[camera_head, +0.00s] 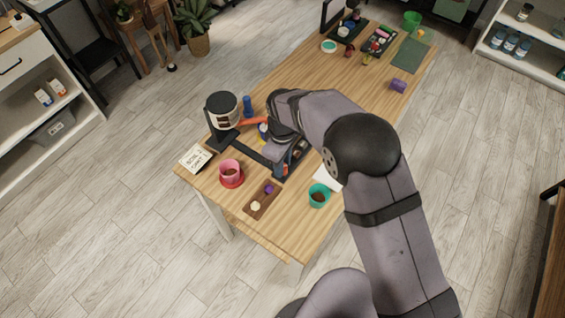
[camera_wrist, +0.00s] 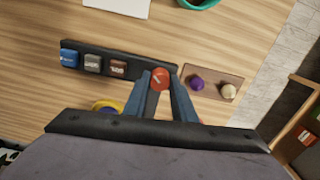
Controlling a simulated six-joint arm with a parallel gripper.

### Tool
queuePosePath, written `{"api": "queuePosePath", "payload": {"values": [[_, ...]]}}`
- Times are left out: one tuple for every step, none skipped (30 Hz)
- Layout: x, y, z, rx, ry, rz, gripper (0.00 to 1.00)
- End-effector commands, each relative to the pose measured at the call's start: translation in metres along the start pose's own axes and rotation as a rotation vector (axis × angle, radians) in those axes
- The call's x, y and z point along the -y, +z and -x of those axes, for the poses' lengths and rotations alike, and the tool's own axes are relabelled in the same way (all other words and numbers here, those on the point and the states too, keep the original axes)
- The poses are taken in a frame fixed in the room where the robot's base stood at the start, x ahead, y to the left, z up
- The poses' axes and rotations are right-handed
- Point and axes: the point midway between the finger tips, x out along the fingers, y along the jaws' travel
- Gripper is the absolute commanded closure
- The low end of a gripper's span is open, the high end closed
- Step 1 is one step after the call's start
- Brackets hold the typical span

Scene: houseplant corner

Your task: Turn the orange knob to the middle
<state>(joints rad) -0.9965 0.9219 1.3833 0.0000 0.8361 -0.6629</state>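The orange knob (camera_wrist: 159,78), round with a pale mark on its face, sits on a dark panel (camera_wrist: 130,61) in the wrist view. My gripper (camera_wrist: 164,76) has its two blue-grey fingers reaching down on either side of the knob. The left finger is close beside it or touching; a small gap shows at the right finger. The fingers look open around it. In the camera_head view my gripper (camera_head: 284,163) is low over the panel at the table's near end, and the arm hides much of it.
The panel also carries blue, grey and brown blocks (camera_wrist: 92,64). Beside it, a brown board (camera_head: 262,200) holds a purple and a cream piece. A pink cup (camera_head: 230,171), a teal pot (camera_head: 319,194) and a black-and-white appliance (camera_head: 222,109) stand nearby.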

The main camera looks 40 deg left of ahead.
Motion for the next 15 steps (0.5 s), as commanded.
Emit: {"api": "queuePosePath", "payload": {"values": [[0.0000, 0.0000, 0.0002, 0.000, 0.000, 0.000, 0.98], [0.0000, 0.0000, 0.0002, 0.000, 0.000, -0.001, 0.98], [0.0000, 0.0000, 0.0002, 0.000, 0.000, -0.002, 0.98], [0.0000, 0.0000, 0.0002, 0.000, 0.000, -0.004, 0.98], [0.0000, 0.0000, 0.0002, 0.000, 0.000, -0.007, 0.98], [0.0000, 0.0000, 0.0002, 0.000, 0.000, -0.013, 0.98], [0.0000, 0.0000, 0.0002, 0.000, 0.000, -0.018, 0.98], [0.0000, 0.0000, 0.0001, 0.000, 0.000, -0.024, 0.98], [-0.0001, 0.0000, 0.0001, 0.000, 0.000, -0.036, 0.98], [-0.0001, 0.0000, 0.0000, 0.000, 0.000, -0.046, 0.98], [-0.0001, 0.0000, 0.0000, 0.000, 0.000, -0.057, 0.98], [-0.0001, 0.0000, -0.0001, 0.000, 0.000, -0.076, 0.98], [-0.0001, 0.0000, -0.0001, 0.000, 0.000, -0.090, 0.98], [-0.0001, -0.0001, -0.0002, 0.000, 0.000, -0.108, 0.98], [-0.0001, -0.0001, -0.0002, 0.000, 0.000, -0.132, 0.98]]}}
